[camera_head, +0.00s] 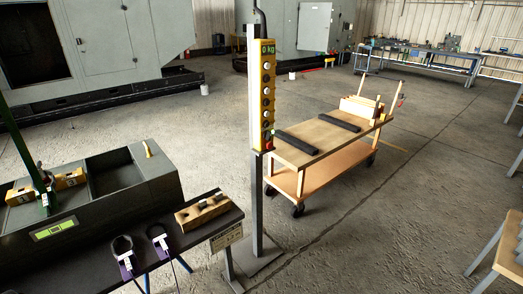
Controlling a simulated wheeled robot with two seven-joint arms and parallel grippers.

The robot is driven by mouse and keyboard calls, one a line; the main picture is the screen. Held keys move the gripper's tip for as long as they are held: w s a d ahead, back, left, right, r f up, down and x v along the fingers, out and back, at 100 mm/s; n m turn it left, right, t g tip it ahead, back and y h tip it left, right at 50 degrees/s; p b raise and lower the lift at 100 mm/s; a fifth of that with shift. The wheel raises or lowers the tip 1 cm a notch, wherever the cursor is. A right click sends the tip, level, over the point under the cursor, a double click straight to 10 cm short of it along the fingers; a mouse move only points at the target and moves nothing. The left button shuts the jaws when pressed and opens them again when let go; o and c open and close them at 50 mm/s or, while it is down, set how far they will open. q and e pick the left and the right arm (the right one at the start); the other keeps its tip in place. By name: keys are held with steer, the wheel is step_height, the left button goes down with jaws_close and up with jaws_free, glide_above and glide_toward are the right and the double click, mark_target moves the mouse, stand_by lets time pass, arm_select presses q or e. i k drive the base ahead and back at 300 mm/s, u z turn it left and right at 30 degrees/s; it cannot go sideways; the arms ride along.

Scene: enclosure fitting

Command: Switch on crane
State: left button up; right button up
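The yellow crane control pendant (267,95) hangs upright along a grey metal post (253,150) in the middle of the head view. It has a column of several round buttons, light and dark.
A wooden cart (325,150) stands right of the post. Open concrete floor lies further right.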

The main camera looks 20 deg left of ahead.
mark_target(267, 135)
steer(key=u, duration=0.05)
steer(key=k, duration=0.45)
steer(key=z, duration=1)
steer(key=i, duration=1.5)
steer(key=u, duration=0.8)
steer(key=i, duration=0.5)
steer(key=u, duration=0.4)
